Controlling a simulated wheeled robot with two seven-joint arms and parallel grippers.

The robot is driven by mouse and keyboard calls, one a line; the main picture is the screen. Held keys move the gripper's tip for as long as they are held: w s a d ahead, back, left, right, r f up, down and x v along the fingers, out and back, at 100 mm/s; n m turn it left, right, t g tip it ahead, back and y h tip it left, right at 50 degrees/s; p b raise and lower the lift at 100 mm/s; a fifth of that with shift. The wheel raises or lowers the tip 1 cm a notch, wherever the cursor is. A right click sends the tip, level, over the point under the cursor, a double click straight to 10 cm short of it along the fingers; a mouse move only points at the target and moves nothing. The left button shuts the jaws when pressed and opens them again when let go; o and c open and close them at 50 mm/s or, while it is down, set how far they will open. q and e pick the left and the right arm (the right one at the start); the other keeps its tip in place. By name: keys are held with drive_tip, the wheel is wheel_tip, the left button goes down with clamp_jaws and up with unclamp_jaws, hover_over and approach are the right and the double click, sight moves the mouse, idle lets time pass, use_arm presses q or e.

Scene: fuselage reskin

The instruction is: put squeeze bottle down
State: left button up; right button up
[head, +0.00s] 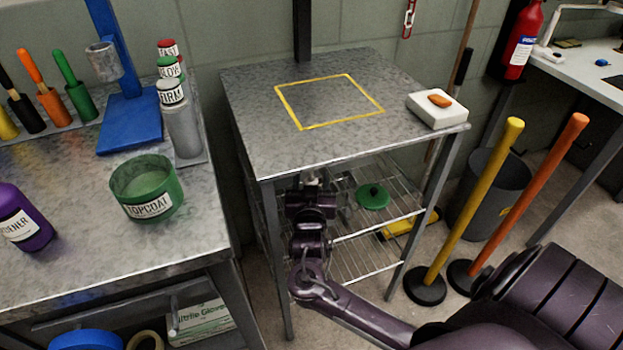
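A purple bottle (22,219) with a white label ending in "ENER" is at the left edge of the head view, at the left bench. Its left side is cut off by the picture edge. It is the only thing here that could be the squeeze bottle; I cannot tell whether anything holds it. My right gripper (311,181) is in front of the middle table, below its top and near the wire shelves. Its fingers are dark and small, so their opening is unclear. My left gripper is out of view.
The middle table has an empty yellow-outlined square (329,101) and a white block (437,110). A green lid (372,196) lies on the shelf below.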

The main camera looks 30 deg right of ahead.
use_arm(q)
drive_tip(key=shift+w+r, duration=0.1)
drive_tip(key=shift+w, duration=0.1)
use_arm(e)
drive_tip(key=shift+r, duration=0.25)
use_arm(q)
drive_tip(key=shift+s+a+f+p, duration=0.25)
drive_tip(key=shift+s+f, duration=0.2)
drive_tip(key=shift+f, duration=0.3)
use_arm(e)
drive_tip(key=v, duration=1.2)
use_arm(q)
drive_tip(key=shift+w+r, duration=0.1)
use_arm(e)
drive_tip(key=shift+f, duration=0.1)
